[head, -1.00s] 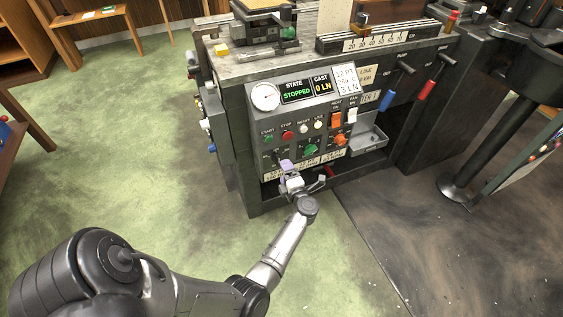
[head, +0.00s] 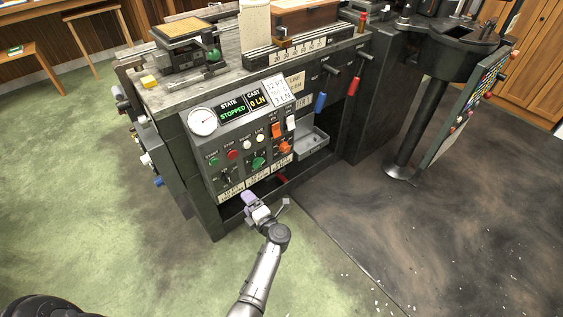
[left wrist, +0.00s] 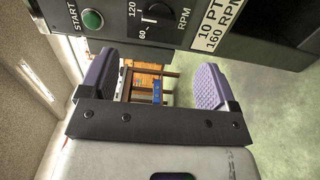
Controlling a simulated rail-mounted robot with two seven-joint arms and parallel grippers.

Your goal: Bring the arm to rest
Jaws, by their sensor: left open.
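My left gripper (head: 266,203) is in front of the lower front of the type caster (head: 205,180), below its control panel. In the left wrist view the gripper's two purple finger pads (left wrist: 155,80) stand wide apart with nothing between them. The panel's green START button (left wrist: 93,19) and RPM knob (left wrist: 157,13) show just beyond the fingers there. My right gripper is not in view.
A blue-handled lever (head: 320,102) and a red-handled lever (head: 354,86) stick out at the caster's right. A metal tray (head: 311,142) juts from its front. A round pedestal stand (head: 408,130) is farther right. Green floor (head: 90,220) lies open at left.

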